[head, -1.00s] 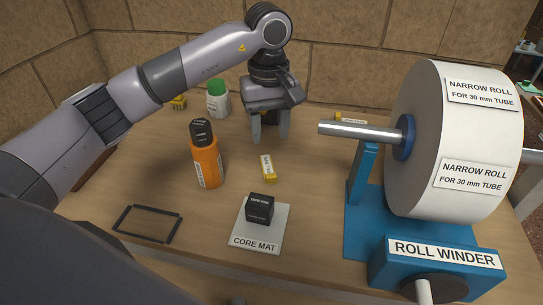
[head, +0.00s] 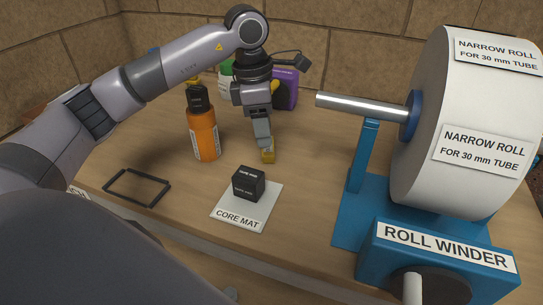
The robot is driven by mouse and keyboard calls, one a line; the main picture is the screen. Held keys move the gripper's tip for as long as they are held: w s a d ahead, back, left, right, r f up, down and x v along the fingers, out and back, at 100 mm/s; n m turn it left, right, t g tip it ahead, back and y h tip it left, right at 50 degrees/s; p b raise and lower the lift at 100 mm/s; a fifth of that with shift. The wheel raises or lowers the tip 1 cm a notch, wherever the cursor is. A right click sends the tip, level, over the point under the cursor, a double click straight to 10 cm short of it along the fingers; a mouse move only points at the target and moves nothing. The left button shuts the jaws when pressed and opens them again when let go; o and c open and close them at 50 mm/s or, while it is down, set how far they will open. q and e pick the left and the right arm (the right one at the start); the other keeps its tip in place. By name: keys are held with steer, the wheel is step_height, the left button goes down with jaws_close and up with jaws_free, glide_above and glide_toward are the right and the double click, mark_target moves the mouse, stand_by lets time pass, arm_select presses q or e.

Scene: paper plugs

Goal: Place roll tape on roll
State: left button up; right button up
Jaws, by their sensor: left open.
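The white paper roll (head: 425,115) sits on the blue roll winder (head: 360,215) at the right, with two narrow-roll labels on its face. A metal shaft (head: 350,103) sticks out of it to the left. My right gripper is not in view.
A black block (head: 248,183) stands on the white core mat (head: 235,219) at front centre. An orange bottle (head: 203,133) stands left of my left gripper. A purple container (head: 286,90) and a green-capped bottle (head: 226,68) stand behind. A black frame (head: 137,187) lies at left.

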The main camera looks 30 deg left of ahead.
mark_target(268, 154)
arm_select(q)
steer(key=f, duration=0.5)
steer(key=shift+w+d+f, duration=0.25)
steer(key=shift+d+f, duration=0.1)
steer(key=shift+f, duration=0.05)
jaws_close()
